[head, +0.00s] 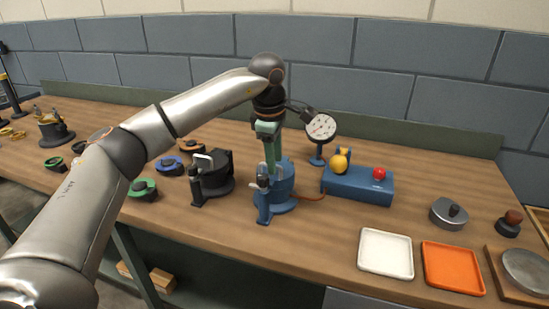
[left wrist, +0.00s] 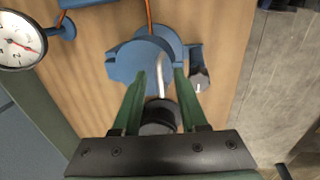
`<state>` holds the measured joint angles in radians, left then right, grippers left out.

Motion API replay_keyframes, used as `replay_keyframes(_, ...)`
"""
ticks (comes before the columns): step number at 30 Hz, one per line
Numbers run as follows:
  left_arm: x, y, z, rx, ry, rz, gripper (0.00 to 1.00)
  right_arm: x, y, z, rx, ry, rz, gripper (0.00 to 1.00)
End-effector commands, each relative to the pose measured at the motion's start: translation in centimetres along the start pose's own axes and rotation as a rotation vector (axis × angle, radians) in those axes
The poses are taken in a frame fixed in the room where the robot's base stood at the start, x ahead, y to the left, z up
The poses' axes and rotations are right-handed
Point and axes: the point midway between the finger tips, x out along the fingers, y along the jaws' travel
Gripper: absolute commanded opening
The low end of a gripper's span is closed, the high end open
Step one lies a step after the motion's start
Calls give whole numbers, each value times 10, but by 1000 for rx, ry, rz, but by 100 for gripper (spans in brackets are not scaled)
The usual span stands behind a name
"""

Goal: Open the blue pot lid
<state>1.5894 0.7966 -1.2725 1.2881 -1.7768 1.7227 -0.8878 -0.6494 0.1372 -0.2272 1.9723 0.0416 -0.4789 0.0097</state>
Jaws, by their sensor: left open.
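The blue pot (head: 281,186) stands on the bench, with a grey and dark clamp (head: 263,178) on its front left side. In the left wrist view its round blue top (left wrist: 134,60) overlaps a second blue round part; I cannot tell how the lid sits. My left gripper (head: 271,165) points down at the pot from above. Its two green fingers are apart in the left wrist view (left wrist: 160,88), with a pale upright bar (left wrist: 162,78) between them. I cannot tell whether they touch it. My right gripper is not in view.
A black pot (head: 213,178) stands close to the left. A dial gauge (head: 320,127) and a blue box (head: 358,187) with yellow and red knobs are behind and right. White (head: 386,253) and orange (head: 453,267) trays lie at the front right. Bench in front is clear.

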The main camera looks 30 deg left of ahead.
Motion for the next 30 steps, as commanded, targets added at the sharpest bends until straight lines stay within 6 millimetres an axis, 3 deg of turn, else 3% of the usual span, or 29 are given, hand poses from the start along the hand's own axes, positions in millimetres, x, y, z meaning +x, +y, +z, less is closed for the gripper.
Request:
replay_keyframes(7, 1, 0, 0, 0, 0, 0, 42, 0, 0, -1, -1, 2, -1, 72)
replay_keyframes(18, 0, 0, 0, 0, 0, 0, 1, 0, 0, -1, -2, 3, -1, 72)
replay_keyframes(30, 0, 0, 0, 0, 0, -1, 0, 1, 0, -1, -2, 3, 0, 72)
